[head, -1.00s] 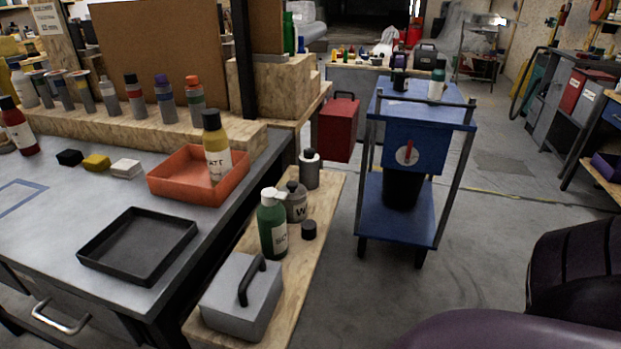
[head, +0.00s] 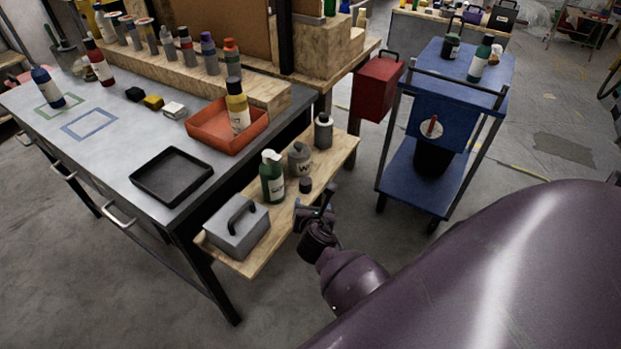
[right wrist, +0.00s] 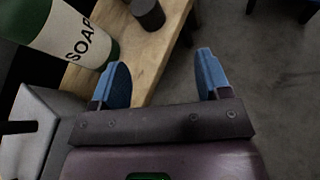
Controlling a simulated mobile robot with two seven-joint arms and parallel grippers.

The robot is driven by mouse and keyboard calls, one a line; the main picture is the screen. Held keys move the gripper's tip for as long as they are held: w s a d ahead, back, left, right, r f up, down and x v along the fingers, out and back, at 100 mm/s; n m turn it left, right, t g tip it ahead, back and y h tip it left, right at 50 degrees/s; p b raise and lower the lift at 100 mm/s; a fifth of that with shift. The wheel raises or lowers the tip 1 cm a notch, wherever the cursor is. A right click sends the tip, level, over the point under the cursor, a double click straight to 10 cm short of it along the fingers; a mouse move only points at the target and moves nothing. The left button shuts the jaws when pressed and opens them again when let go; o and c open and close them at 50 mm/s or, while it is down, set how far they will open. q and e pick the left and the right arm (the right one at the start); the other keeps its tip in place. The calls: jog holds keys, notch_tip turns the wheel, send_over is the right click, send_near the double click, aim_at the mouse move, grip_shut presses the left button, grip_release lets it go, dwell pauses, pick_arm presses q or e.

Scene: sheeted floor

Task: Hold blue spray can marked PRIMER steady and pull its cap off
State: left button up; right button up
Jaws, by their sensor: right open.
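A blue can (head: 47,87) with a white label and a dark cap stands at the far left of the grey workbench, by a green outlined square. Its label is too small to read in the head view. My right gripper (head: 316,213) is near the low wooden shelf, far to the right of the blue can. In the right wrist view my right gripper (right wrist: 160,78) has its blue fingers wide apart with nothing between them. My left gripper is not in view.
The wooden shelf (head: 258,262) holds a grey box (head: 236,236), a green SOAP bottle (head: 271,180), grey containers and a dark cylinder (head: 305,186). A black tray (head: 171,176) and an orange tray (head: 206,140) sit on the bench. A blue cart (head: 405,180) stands right.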

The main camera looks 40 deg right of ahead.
aim_at(306, 184)
jog(key=w+d, duration=0.1)
jog(key=w+n, duration=0.1)
jog(key=w, duration=0.1)
jog(key=w+d+n, duration=0.1)
jog(key=w, duration=0.1)
jog(key=shift+w+d+f+h+b, duration=0.1)
jog(key=shift+d+f+h+b, duration=0.1)
jog(key=shift+d+h+b, duration=0.1)
jog(key=shift+w+d+f, duration=0.15)
jog(key=shift+w+d, duration=0.2)
jog(key=shift+w, duration=0.2)
jog(key=x, duration=0.1)
jog(key=b+x, duration=0.1)
jog(key=x, duration=0.1)
jog(key=shift+w+a, duration=0.2)
jog(key=shift+w, duration=0.1)
jog(key=shift+w+d+f+b, duration=0.2)
jog(key=shift+w+d+b, duration=0.15)
jog(key=shift+w, duration=0.1)
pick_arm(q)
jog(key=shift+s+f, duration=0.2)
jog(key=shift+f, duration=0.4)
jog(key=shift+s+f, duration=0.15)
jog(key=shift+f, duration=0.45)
pick_arm(e)
jog(key=shift+r, duration=0.1)
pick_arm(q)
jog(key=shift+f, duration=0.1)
pick_arm(e)
jog(key=c, duration=1.1)
